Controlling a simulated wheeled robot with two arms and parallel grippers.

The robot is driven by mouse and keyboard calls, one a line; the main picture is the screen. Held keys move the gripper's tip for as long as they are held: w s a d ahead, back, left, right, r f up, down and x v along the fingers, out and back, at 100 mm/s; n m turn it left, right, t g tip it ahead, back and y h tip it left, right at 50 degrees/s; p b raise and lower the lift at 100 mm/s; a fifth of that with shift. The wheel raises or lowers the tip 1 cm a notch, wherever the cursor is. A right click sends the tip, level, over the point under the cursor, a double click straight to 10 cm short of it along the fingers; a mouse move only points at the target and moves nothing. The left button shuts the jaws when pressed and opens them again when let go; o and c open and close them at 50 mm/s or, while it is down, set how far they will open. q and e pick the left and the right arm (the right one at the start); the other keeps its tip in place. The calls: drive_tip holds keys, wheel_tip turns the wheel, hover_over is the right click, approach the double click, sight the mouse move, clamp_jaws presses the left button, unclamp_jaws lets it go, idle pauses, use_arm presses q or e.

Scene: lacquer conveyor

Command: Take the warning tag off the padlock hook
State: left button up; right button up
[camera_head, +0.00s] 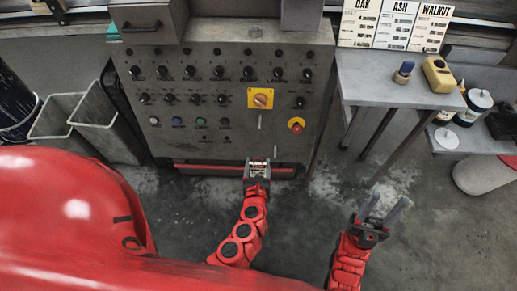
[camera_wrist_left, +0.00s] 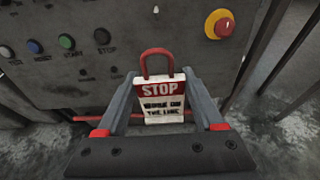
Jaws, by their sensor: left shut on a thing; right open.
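The warning tag (camera_wrist_left: 164,105) is a white plate with a red STOP band and a red loop (camera_wrist_left: 156,55) on top. My left gripper (camera_wrist_left: 163,107) is shut on it, one finger at each side, and the tag is upright. In the head view the tag (camera_head: 258,165) and my left gripper (camera_head: 257,172) are low in front of the control panel. A small pale peg (camera_head: 260,119), perhaps the hook, is below the yellow switch plate (camera_head: 253,98), apart from the tag. My right gripper (camera_head: 384,211) is open and empty, over the floor at right.
The grey control panel (camera_head: 222,133) has knobs, buttons and a red emergency knob (camera_head: 296,125). A red bar (camera_head: 192,167) runs along its bottom. Grey bins (camera_head: 93,105) are at left.

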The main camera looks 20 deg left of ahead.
use_arm(q)
drive_tip(key=shift+s+d+r, duration=0.15)
drive_tip(key=shift+s+d, duration=0.05)
drive_tip(key=shift+s, duration=0.4)
drive_tip(key=shift+r+p, duration=0.8)
drive_tip(key=shift+p, duration=0.3)
drive_tip(key=shift+s, duration=0.15)
drive_tip(key=shift+s+d+f, duration=0.1)
drive_tip(key=shift+s, duration=0.25)
drive_tip(key=s+d+b, duration=0.1)
drive_tip(key=s+d, duration=0.1)
drive_tip(key=s, duration=0.4)
drive_tip(key=shift+s, duration=0.4)
